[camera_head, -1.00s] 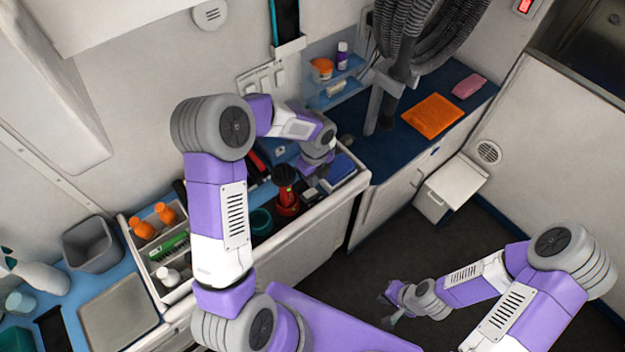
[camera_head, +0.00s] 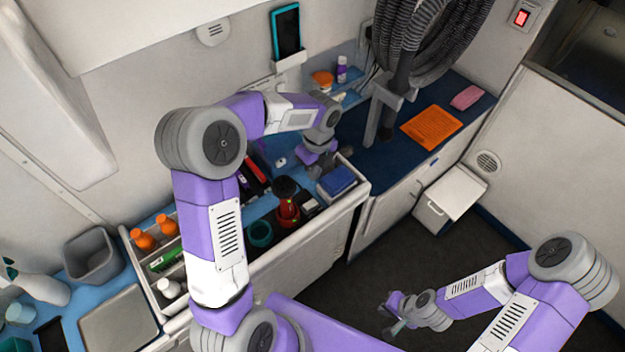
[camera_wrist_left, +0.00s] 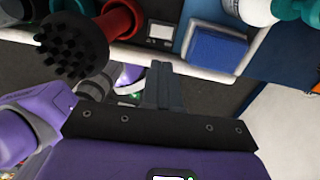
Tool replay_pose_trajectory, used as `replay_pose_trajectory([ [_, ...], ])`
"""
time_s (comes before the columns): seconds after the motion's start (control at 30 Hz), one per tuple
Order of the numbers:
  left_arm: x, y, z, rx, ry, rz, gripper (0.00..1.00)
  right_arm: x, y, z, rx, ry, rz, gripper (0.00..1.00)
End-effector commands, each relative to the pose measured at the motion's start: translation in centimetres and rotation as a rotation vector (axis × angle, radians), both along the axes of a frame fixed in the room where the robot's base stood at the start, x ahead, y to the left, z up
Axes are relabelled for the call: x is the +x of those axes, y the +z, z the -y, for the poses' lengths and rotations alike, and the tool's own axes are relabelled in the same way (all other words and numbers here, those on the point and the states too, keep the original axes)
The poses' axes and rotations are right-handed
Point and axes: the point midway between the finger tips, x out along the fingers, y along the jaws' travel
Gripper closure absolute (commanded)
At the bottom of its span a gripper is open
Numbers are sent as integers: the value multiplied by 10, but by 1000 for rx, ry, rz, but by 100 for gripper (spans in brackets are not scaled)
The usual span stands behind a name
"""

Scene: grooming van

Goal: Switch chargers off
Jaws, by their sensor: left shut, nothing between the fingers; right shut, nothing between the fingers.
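A pale wall panel (camera_head: 262,84), which looks like a row of switches, is mostly hidden behind my left arm in the head view. Nothing I see is clearly marked as a charger. My left gripper (camera_head: 316,172) is shut and empty over the right end of the tool tray. In the left wrist view its fingers (camera_wrist_left: 162,72) are together, below a small dark device with a screen (camera_wrist_left: 160,34) and a blue block (camera_wrist_left: 216,50). My right gripper (camera_head: 388,328) is shut and empty, low over the dark floor.
A red tool with a dark bristled head (camera_head: 288,208) stands in the white tray (camera_head: 340,217). A phone-like device (camera_head: 286,32) hangs on the wall. A red-lit switch (camera_head: 521,17) is at upper right. A hose (camera_head: 420,40) hangs over the counter beside an orange mat (camera_head: 432,127).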

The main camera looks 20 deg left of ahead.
Motion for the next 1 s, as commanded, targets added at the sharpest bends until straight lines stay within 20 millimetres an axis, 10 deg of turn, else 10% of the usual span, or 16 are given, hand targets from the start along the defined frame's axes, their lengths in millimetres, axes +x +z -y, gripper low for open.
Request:
replay_pose_trajectory([
  [0.57, 3, -2, -1, 31, -2, -68, 100, 0, -16, 0, 0, 0, 0, 100],
  [1.0, -8, -79, -7, 31, -1, -73, 100, 0, -34, 0, 0, 0, 0, 100],
])
